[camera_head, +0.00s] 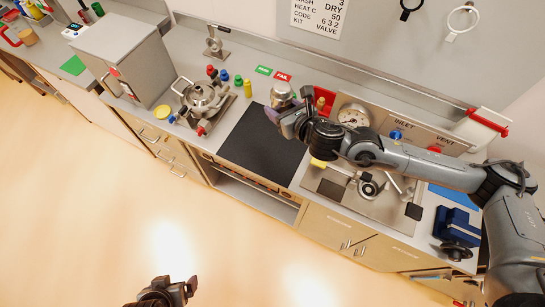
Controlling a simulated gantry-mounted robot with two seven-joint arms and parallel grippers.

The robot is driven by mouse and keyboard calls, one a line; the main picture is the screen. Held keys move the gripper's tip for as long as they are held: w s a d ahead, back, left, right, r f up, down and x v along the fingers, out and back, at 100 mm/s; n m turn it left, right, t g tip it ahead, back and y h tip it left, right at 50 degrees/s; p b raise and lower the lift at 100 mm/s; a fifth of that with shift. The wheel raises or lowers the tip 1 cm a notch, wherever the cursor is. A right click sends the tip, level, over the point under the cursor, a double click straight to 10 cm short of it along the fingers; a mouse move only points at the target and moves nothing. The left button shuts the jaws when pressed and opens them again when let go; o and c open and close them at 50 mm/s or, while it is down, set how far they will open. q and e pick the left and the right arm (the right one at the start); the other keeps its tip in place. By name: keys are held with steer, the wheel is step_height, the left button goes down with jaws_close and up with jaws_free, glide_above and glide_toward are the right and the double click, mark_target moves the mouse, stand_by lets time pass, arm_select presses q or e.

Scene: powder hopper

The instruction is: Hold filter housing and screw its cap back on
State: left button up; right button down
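A silver, round-topped metal part (282,93) stands at the back of the counter, just beyond the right gripper; it may be the filter housing, but I cannot tell whether its cap is on. My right gripper (288,118) reaches in from the right, close to this part. The hand hides its fingertips, so I cannot tell whether they touch or hold it. My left gripper (185,289) is low at the bottom edge, over the floor and away from the counter; its opening is unclear. A separate small round metal part (368,188) lies on the steel tray (335,192) under my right arm.
A black mat (262,142) is bare in the counter's middle. Left of it stand a metal pot (202,97), coloured bottles and a steel box (130,55). A gauge (353,116) and an inlet/vent panel (425,136) are behind my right arm. A blue device (456,227) sits at right.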

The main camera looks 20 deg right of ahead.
steer(key=d+f+m+h+b, duration=0.1)
steer(key=d+f+b, duration=0.3)
steer(key=f+b, duration=0.3)
steer(key=d+f+m+h+b, duration=0.1)
steer(key=d+f+b, duration=0.3)
steer(key=f, duration=1.2)
steer(key=h+b, duration=0.1)
steer(key=b, duration=0.3)
steer(key=shift+d+f+m, duration=0.3)
steer(key=shift+d, duration=0.1)
steer(key=b, duration=0.8)
glide_above(273, 150)
steer(key=s, duration=0.1)
steer(key=f, duration=0.6)
steer(key=shift+d+f, duration=0.3)
steer(key=shift+d, duration=0.1)
steer(key=shift+w+a+f+b, duration=0.15)
steer(key=shift+w+a+b, duration=0.25)
steer(key=shift+w+a, duration=0.1)
steer(key=shift+d+f, duration=0.1)
step_height(273, 150, down, 4)
steer(key=b, duration=0.3)
steer(key=shift+b, duration=0.3)
